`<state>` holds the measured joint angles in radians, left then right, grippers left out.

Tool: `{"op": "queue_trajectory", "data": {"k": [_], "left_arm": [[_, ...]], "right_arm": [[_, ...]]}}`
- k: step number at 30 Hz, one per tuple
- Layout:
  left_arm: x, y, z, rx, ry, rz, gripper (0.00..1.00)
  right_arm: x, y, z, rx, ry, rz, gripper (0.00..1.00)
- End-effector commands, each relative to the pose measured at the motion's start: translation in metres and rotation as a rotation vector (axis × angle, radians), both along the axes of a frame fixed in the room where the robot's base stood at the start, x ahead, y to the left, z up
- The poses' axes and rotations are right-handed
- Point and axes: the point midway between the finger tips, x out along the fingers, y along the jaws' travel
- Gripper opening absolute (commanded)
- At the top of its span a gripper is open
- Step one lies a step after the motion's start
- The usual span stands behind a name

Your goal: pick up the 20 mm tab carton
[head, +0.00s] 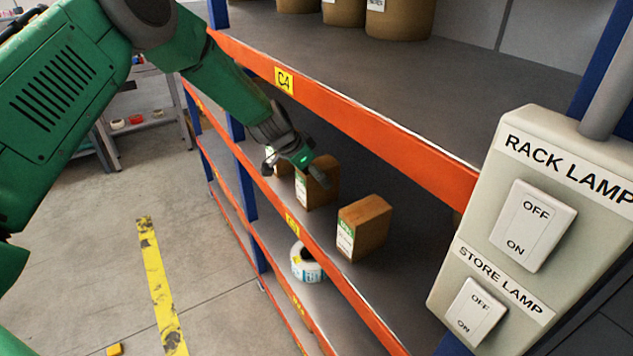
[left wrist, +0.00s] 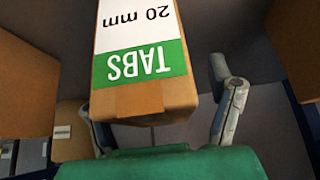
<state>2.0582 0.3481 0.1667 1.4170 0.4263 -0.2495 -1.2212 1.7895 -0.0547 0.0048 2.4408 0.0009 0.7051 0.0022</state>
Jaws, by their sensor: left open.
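The 20 mm tab carton (head: 321,186) is a brown box with a white and green label, standing on the rack shelf below the C4 tag. In the left wrist view the carton (left wrist: 150,98) fills the upper middle, and its label reads TABS 20 mm upside down. My left gripper (head: 297,167) is at the carton in the head view. In the wrist view the gripper's (left wrist: 157,100) open fingers lie on either side of the carton, with a clear gap at the right finger. Contact at the left finger cannot be told. My right gripper is not in view.
Another brown carton (head: 364,226) stands nearer on the same shelf. A white roll (head: 306,263) lies by the shelf edge. The orange beam (head: 345,107) of the shelf above runs close over the cartons. A lamp switch box (head: 530,230) stands at right.

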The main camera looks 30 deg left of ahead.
Motion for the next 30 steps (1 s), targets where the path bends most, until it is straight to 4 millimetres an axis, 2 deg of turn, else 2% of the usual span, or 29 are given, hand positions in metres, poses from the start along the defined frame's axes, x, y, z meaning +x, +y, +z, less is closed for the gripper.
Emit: {"op": "queue_trajectory", "data": {"k": [6,8,9,12,23,30], "left_arm": [[0.000,-0.003,0.000,0.005,0.000,-0.001,0.75],[0.000,-0.003,0.000,0.005,0.000,-0.001,0.54],[0.000,-0.003,0.000,0.004,0.000,-0.001,0.40],[0.000,-0.002,-0.001,0.003,0.001,-0.001,0.10],[0.000,0.000,0.002,0.001,-0.002,-0.001,0.10],[0.001,-0.001,0.024,0.003,-0.005,-0.003,0.10]], "right_arm": [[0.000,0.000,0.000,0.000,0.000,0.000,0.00],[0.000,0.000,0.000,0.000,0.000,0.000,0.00],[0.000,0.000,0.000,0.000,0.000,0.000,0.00],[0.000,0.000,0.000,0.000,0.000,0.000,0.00],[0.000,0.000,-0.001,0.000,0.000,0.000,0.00],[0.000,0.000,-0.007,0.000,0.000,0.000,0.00]]}}
